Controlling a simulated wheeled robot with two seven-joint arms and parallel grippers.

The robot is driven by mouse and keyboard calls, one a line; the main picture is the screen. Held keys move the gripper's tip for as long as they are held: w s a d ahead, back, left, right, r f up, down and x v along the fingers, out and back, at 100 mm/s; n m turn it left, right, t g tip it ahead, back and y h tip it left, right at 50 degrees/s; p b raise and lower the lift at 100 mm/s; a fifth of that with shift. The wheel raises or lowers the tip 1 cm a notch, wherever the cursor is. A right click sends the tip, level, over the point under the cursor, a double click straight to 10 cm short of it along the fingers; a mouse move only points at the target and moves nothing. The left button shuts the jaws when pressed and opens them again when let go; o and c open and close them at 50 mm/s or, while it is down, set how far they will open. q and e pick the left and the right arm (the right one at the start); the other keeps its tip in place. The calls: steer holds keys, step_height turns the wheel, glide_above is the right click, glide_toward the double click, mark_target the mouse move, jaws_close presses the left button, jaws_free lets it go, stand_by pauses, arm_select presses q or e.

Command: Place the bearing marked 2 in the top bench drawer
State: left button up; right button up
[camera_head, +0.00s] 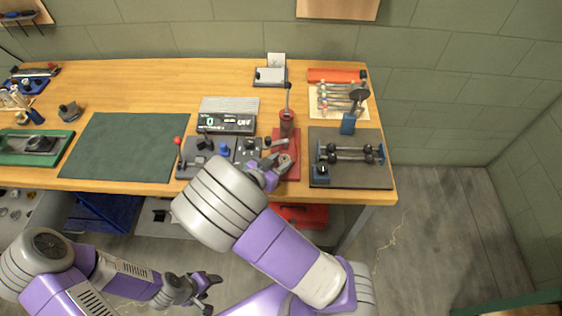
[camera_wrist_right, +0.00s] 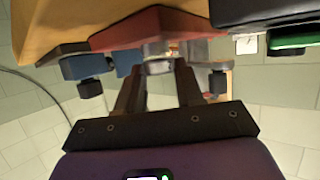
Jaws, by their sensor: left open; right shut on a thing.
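My right gripper (camera_head: 282,163) is over the red press base (camera_head: 292,172) near the bench's front edge. In the right wrist view, its fingers (camera_wrist_right: 160,75) are shut on a small silvery ring-like part (camera_wrist_right: 159,66), seemingly a bearing, close to the red base. I cannot read a mark on it, nor tell whether it touches the base. My left gripper (camera_head: 207,287) is open and empty, low in front of the bench. Below the bench's left end is a grey compartment (camera_head: 14,207) with several small round parts; I cannot tell whether it is the top drawer.
A black fixture with dark rods (camera_head: 350,155) stands right of the press base. A grey tray with blue parts (camera_head: 205,150) and a digital readout (camera_head: 226,123) are left. The green mat (camera_head: 130,147) is bare. A blue bin (camera_head: 105,212) and red box (camera_head: 303,215) are below.

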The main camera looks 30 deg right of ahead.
step_height(320, 180, up, 10)
steer(key=p, duration=0.4)
steer(key=w+a+n+t+y, duration=0.3)
steer(key=a+n+t+y, duration=0.4)
steer(key=n+y, duration=0.1)
steer(key=shift+w+r+n, duration=0.15)
steer(key=shift+w+n, duration=0.1)
steer(key=shift+n, duration=0.55)
steer(key=shift+a, duration=0.1)
steer(key=s+d+m+g+h, duration=0.3)
steer(key=d+m+g+h, duration=0.3)
steer(key=d+m+h, duration=0.1)
steer(key=shift+s+f+m+g+h, duration=0.25)
steer(key=shift+f+m+g+h, duration=0.25)
steer(key=shift+m, duration=0.8)
steer(key=shift+d+r, duration=0.1)
